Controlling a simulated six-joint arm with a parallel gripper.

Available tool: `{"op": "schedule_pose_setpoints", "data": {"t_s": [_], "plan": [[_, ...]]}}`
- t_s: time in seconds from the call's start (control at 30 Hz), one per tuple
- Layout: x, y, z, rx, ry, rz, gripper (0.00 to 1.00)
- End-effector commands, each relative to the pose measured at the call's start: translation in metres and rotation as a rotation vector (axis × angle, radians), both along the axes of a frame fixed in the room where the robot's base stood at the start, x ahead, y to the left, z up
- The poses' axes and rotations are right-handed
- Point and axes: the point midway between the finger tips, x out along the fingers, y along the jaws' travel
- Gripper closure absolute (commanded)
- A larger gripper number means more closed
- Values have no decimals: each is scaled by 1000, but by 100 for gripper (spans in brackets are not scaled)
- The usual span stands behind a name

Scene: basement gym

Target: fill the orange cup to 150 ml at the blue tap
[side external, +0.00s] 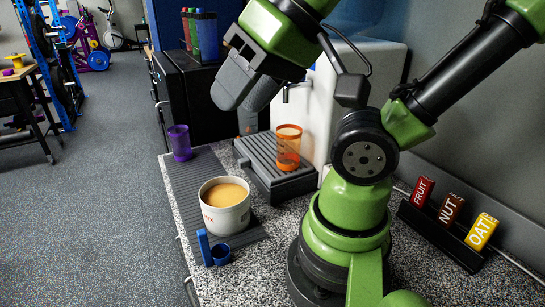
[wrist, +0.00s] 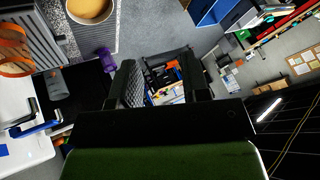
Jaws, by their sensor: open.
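The orange cup (side external: 288,147) is see-through and stands upright on the grey ribbed drip tray (side external: 262,160), in front of the white dispenser (side external: 325,105). I cannot tell whether it holds any water. It also shows at the left edge of the wrist view (wrist: 14,50). The blue tap (wrist: 36,128) shows on the dispenser in the wrist view, beside a dark tap; in the side view my arm partly hides the taps. My gripper (side external: 245,88) is open and empty, above and left of the orange cup in the side view. Its fingers (wrist: 164,82) are apart in the wrist view.
A white tub of tan powder (side external: 226,218) and a purple cup (side external: 179,143) stand on the dark ribbed mat (side external: 210,168). A blue scoop (side external: 220,254) lies in front. Several bottles (side external: 205,35) stand on a black cabinet behind. A bar rack (side external: 440,235) is at right.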

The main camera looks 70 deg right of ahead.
Motion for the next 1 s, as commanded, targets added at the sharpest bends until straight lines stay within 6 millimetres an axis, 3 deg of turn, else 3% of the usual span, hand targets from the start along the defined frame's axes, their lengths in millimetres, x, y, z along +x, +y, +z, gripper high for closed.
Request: {"op": "schedule_pose_setpoints", "data": {"t_s": [0.23, 0.4, 0.57, 0.67, 0.77, 1.0], "plan": [[0, 0, 0, 0, 0, 0, 57], [0, 0, 0, 0, 0, 0, 96], [7, -8, 5, 5, 53, -73, 100], [19, -28, 13, 10, 164, -249, 100], [35, -64, 23, 11, 304, -542, 100], [55, -166, 42, -18, 493, -1422, 100]]}}
